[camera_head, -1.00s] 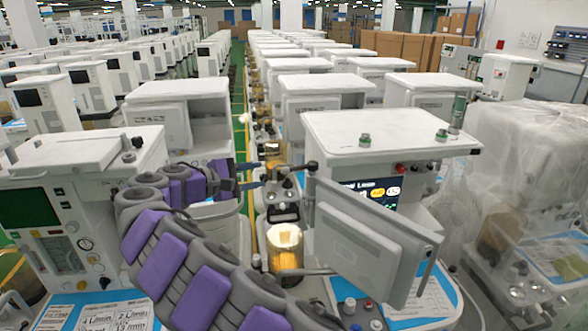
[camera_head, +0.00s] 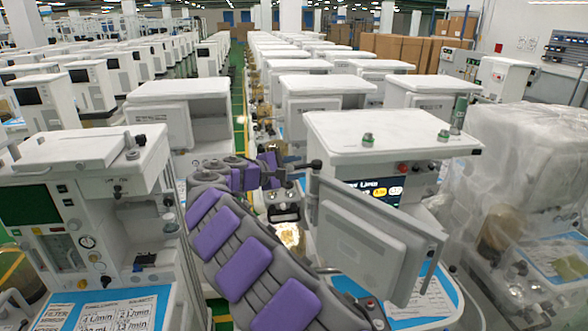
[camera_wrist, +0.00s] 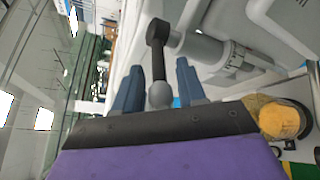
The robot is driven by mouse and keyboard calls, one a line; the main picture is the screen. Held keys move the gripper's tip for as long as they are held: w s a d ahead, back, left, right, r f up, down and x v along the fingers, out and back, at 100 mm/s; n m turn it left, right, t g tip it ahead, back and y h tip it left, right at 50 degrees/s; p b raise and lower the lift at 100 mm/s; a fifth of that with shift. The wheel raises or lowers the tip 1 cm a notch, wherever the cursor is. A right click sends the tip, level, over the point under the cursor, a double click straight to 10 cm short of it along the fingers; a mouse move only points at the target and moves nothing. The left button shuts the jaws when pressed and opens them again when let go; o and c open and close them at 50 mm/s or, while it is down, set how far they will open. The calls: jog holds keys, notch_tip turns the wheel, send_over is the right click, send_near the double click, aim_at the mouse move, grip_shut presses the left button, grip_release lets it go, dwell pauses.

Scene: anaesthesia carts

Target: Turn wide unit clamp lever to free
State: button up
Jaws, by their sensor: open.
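In the wrist view a dark lever (camera_wrist: 159,65) runs from a black hub (camera_wrist: 157,31) on a pale grey cylinder (camera_wrist: 200,47) to a grey ball knob (camera_wrist: 160,95). My gripper (camera_wrist: 160,67) is open, with one blue finger on each side of the lever near the knob. I see gaps beside the lever; contact is not clear. In the head view my gripper (camera_head: 286,170) is at the left side of the white-topped unit (camera_head: 390,128), behind its grey screen panel (camera_head: 372,240). The lever is hard to make out there.
The grey panel juts out to the right of my arm. A yellow-lit canister (camera_head: 290,236) stands below my gripper; a yellow part (camera_wrist: 280,120) shows at right in the wrist view. Another machine (camera_head: 85,200) stands at left, a plastic-wrapped one (camera_head: 520,190) at right.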

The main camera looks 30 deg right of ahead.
jog(key=d, duration=0.2)
jog(key=shift+d+f, duration=0.15)
jog(key=shift+d, duration=0.15)
jog(key=shift+c, duration=1.3)
jog(key=shift+s+d, duration=0.1)
jog(key=shift+d, duration=0.05)
jog(key=shift+c, duration=0.7)
jog(key=shift+a, duration=0.2)
jog(key=c, duration=0.3)
jog(key=shift+a, duration=0.1)
grip_shut()
